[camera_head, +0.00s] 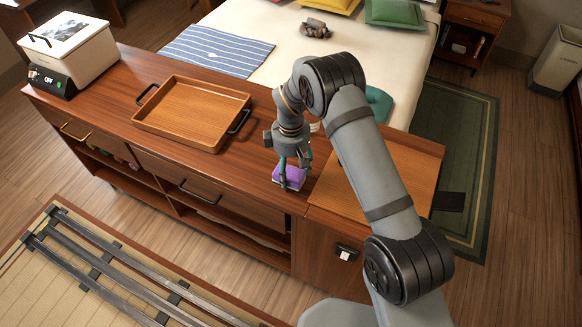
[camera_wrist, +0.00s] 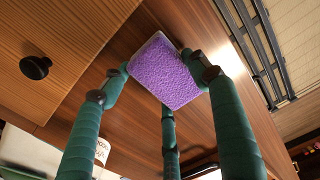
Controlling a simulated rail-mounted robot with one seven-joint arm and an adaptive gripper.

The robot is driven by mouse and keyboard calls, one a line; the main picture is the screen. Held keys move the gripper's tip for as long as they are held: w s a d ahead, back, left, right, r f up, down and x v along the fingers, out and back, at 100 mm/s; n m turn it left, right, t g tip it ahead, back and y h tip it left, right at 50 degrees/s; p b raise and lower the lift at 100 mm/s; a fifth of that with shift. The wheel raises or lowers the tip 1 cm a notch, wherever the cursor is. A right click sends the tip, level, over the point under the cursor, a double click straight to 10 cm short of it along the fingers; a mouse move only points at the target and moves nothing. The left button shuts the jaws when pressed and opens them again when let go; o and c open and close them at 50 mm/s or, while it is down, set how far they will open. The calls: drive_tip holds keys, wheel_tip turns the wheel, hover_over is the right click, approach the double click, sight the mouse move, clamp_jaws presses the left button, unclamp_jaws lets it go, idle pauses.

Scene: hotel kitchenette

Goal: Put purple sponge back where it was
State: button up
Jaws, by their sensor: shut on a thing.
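The purple sponge (camera_head: 290,176) is at the front of the brown wooden counter (camera_head: 255,160), right of the tray. My gripper (camera_head: 292,167) reaches down to it from above. In the wrist view the purple sponge (camera_wrist: 168,72) sits between the green fingers of my gripper (camera_wrist: 166,80), which are shut on it. The counter's wood lies behind the sponge there. I cannot tell whether the sponge touches the counter or is held just above it.
A wooden tray (camera_head: 193,112) with black handles lies on the counter left of the sponge. A lighter wooden board (camera_head: 345,190) is close on the right, partly behind my arm. A white appliance (camera_head: 70,50) stands at the far left. A bed (camera_head: 290,50) is behind the counter.

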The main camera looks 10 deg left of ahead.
sight(291, 169)
drive_tip(key=shift+f, duration=0.1)
drive_tip(key=shift+f, duration=0.1)
drive_tip(key=o, duration=0.9)
drive_tip(key=shift+o, duration=0.6)
wheel_tip(291, 169, up, 12)
drive_tip(key=b, duration=0.1)
drive_tip(key=shift+b, duration=0.3)
